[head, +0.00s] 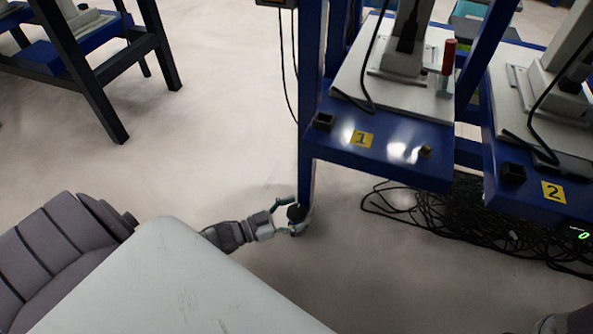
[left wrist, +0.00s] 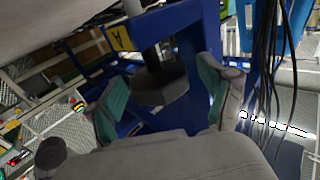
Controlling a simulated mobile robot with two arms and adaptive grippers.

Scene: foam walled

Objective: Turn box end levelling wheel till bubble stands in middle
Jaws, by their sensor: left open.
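A dark, round levelling wheel (head: 297,212) sits low at the foot of the front left leg of blue stand 1 (head: 345,152). In the left wrist view, the wheel (left wrist: 160,86) shows as a wide dark disc on a black stem. My left gripper (head: 288,219) is open, with its green-padded fingers on either side of the wheel. I cannot tell whether the pads touch it. A black box (head: 323,121) sits at the stand's left front corner. A small round brass fitting (head: 425,151) sits at the right; no bubble can be made out.
Stand 2 (head: 567,214) stands close at the right. Black cables (head: 465,215) lie heaped on the floor below the stands. Another stand with dark legs (head: 95,95) is at upper left. The floor between is clear.

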